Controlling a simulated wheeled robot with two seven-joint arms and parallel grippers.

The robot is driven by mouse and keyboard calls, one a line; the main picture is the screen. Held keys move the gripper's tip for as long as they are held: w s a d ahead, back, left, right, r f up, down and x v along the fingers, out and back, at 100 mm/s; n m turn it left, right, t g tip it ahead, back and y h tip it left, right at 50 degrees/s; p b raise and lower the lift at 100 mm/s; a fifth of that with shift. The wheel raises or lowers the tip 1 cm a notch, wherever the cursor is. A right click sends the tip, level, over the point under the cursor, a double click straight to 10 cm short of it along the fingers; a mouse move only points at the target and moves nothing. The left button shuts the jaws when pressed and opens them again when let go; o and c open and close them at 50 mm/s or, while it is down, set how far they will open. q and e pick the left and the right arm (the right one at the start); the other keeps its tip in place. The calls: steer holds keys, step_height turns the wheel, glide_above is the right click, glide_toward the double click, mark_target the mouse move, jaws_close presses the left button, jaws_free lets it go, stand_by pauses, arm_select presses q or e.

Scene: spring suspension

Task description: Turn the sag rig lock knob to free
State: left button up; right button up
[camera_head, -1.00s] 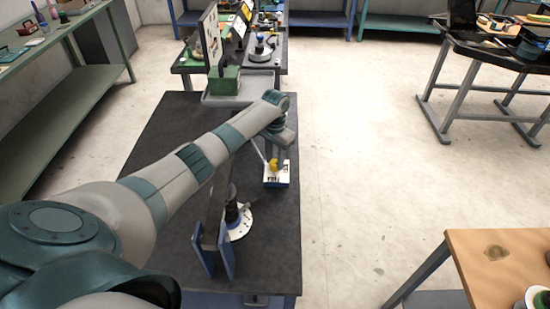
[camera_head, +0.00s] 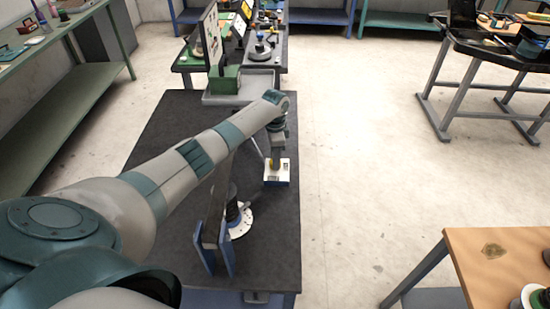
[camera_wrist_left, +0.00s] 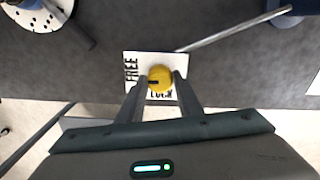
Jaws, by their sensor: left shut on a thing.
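The yellow lock knob (camera_wrist_left: 160,77) sits on a white label plate (camera_wrist_left: 143,60) marked FREE on its left side and LOCK along its lower side in the left wrist view. A dark mark on the knob points left, roughly toward FREE. My left gripper (camera_wrist_left: 158,82) is shut on the knob, one finger on each side. In the head view my left gripper (camera_head: 275,160) reaches down onto the plate (camera_head: 278,179), which has a blue base; the knob is mostly hidden there. My right gripper is not in view.
The plate is on a dark bench top (camera_head: 165,135). A thin rod (camera_wrist_left: 235,29) runs near the plate. Nearer, a white disc with holes (camera_head: 240,224) and blue uprights (camera_head: 215,250) stand partly behind my arm. A green-based board (camera_head: 225,80) stands at the far end.

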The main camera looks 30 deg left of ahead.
arm_select(q)
steer(key=shift+r, duration=0.1)
stand_by(0.3)
steer(key=o, duration=1)
steer(key=shift+o, duration=0.2)
step_height(320, 180, up, 17)
steer(key=b, duration=0.4)
steer(key=shift+r, duration=0.15)
